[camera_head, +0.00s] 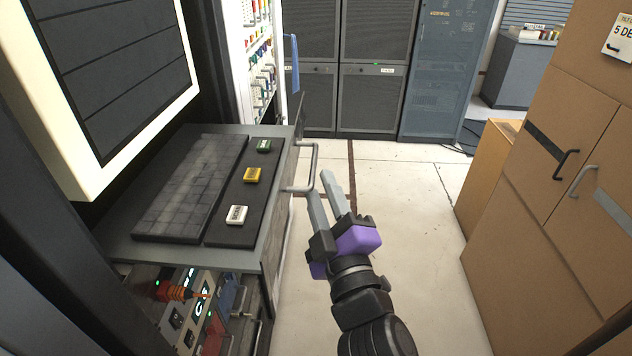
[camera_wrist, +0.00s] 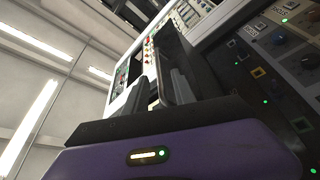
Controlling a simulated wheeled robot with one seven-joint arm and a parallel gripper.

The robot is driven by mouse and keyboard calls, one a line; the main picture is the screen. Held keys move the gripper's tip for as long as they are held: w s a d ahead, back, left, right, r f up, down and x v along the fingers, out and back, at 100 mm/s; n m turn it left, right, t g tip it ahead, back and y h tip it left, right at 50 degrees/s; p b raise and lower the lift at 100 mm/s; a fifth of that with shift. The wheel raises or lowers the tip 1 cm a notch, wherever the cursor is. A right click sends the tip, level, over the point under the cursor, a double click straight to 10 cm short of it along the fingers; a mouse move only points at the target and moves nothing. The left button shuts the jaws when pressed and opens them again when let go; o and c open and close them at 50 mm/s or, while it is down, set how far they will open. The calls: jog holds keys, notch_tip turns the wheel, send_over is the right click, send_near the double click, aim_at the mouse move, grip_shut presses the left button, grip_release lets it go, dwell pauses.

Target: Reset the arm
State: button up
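My gripper (camera_head: 317,182) is in the middle of the head view, to the right of the console desk and above the floor. Its two grey fingers point up and away, with a gap between them and nothing held. The purple gripper body and black wrist show behind the fingers. In the wrist view the purple body fills the bottom, and the fingers (camera_wrist: 160,78) stand apart in front of the racks. The fingers overlap the desk's grey side handle in the head view; I cannot tell whether they touch.
The console desk (camera_head: 200,243) carries a keyboard (camera_head: 190,185) and green (camera_head: 264,146), yellow (camera_head: 252,175) and white (camera_head: 236,215) blocks. A monitor (camera_head: 115,70) stands above. Grey handles (camera_head: 305,165) stick out from the desk. Brown cabinets (camera_head: 545,220) stand right. Floor (camera_head: 400,190) between is clear.

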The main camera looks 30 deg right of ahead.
jog(key=shift+v, duration=0.9)
jog(key=s+a+f+m+g+y, duration=0.2)
jog(key=s+f+y, duration=0.1)
jog(key=s+f, duration=0.6)
jog(key=s+a+f+m+g+y, duration=0.25)
jog(key=s+f, duration=0.55)
jog(key=s, duration=0.4)
jog(key=s+m, duration=0.3)
jog(key=s, duration=0.7)
jog(key=shift+s+r+m, duration=0.2)
jog(key=shift+r+m, duration=0.05)
jog(key=shift+m, duration=0.1)
jog(key=shift+d+y, duration=0.1)
jog(key=shift+y, duration=0.15)
dwell(0.3)
